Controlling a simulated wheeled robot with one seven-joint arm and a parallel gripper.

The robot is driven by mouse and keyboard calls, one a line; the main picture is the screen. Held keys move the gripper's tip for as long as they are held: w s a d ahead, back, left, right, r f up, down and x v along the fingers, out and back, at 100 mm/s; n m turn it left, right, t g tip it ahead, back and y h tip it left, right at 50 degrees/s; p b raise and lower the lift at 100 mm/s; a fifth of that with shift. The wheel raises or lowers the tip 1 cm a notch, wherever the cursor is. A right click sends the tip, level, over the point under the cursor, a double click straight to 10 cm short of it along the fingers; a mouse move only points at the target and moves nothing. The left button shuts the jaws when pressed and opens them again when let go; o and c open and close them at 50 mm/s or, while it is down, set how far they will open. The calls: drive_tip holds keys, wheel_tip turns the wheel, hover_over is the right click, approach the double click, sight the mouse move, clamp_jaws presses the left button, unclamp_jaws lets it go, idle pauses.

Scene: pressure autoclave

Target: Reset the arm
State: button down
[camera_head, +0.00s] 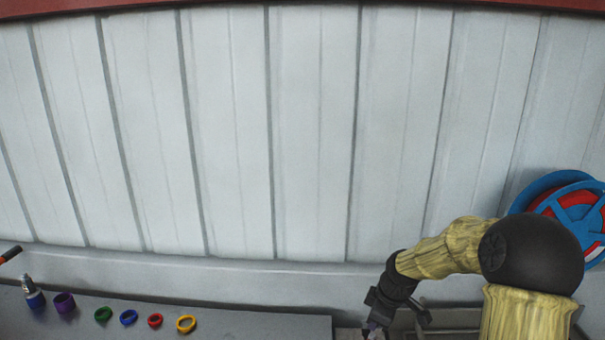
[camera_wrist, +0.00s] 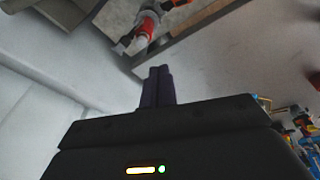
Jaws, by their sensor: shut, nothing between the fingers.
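My arm, yellowish and black, stands at the lower right of the head view, bent over to the left at its top. My gripper (camera_head: 374,331) points down at the bottom edge of that view, and its tips are partly cut off there. In the wrist view my gripper (camera_wrist: 157,75) shows its two dark fingers side by side, closed together with nothing seen between them.
A grey ledge (camera_head: 255,325) at the lower left holds green (camera_head: 103,315), blue (camera_head: 129,317), red (camera_head: 155,320) and yellow (camera_head: 186,324) rings and a purple cup (camera_head: 65,303). A blue and red wheel (camera_head: 577,205) stands behind my arm. A pale panelled wall (camera_head: 310,130) fills the back.

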drive_tip(key=s+a+r+m+h, duration=0.1)
drive_tip(key=s+a+r+m, duration=0.2)
drive_tip(key=s+m, duration=0.9)
drive_tip(key=s, duration=0.8)
drive_tip(key=shift+s+h, duration=0.25)
drive_tip(key=shift+h, duration=0.15)
